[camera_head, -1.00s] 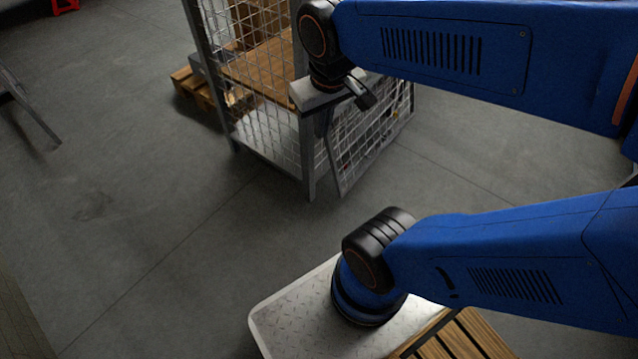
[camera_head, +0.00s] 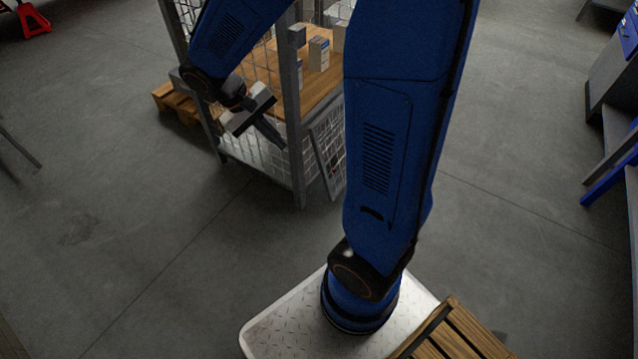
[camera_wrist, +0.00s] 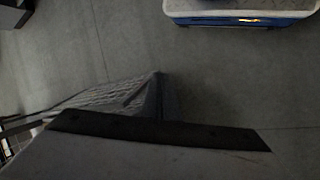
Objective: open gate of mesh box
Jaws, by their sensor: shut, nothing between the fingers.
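The mesh box (camera_head: 297,150) stands upper centre in the head view, a grey metal frame with wire mesh sides. A mesh panel that looks like its gate (camera_head: 328,158) hangs low at the front right, slanted out from the corner post, partly hidden behind my arm. Its upper opening shows a wooden shelf. My gripper (camera_head: 279,143) is shut and empty, in front of the left mesh side near the corner post. I cannot tell whether it touches the mesh. In the wrist view, mesh (camera_wrist: 108,93) shows just beyond a grey plate with a dark edge.
Several small cartons (camera_head: 318,54) stand on the wooden shelf (camera_head: 322,84). A wooden pallet (camera_head: 172,103) lies left of the box. A red stand (camera_head: 33,20) is at the far upper left, and blue and grey furniture (camera_head: 612,95) at the right.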

